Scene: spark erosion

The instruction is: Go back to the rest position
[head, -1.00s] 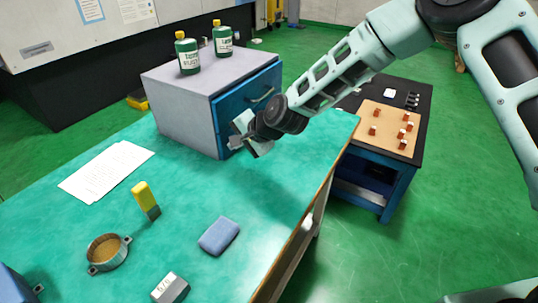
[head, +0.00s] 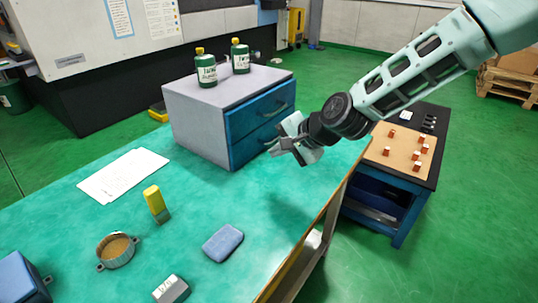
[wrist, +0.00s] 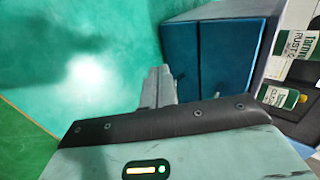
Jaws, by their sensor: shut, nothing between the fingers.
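My gripper (head: 277,146) is shut and empty. In the head view it hangs above the green tabletop (head: 290,195), in front of the blue drawer cabinet (head: 196,126) and close to its right side. I cannot tell the exact gap to the drawer fronts. In the wrist view my shut fingers (wrist: 158,86) point toward the green surface, with the blue drawer fronts (wrist: 225,55) beside them on the right. Both drawers look closed.
Two green bottles (head: 206,72) stand on the cabinet. The table holds papers (head: 123,176), a yellow-topped block (head: 156,202), a round metal ring (head: 117,250), a blue pad (head: 222,243) and a grey block (head: 171,289). A cart (head: 402,205) with several small orange pieces stands right.

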